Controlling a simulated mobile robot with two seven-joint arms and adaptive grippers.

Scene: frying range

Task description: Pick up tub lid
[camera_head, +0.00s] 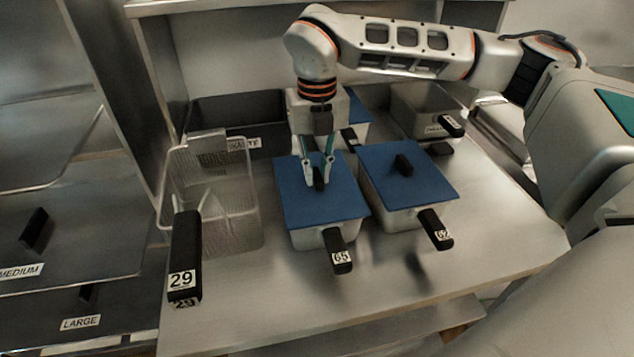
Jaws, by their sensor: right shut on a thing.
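Two white tubs with flat blue lids stand side by side on the metal counter. The left lid (330,208) lies on the tub (308,238) whose black handle is marked 65. My right gripper (319,180) reaches down from above and is shut on the small black knob of that lid. The lid looks level on its tub; I cannot tell if there is a gap under it. The right lid (410,180) lies on its own tub (400,220), with its black knob free. My left gripper is not in view.
A clear wire-like basket (212,200) with a black handle marked 29 stands left of the tubs. Another blue-lidded tub (354,125) and grey bins (415,108) stand behind. The counter (490,240) is clear at the front and right. Labelled shelves (60,250) stand at left.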

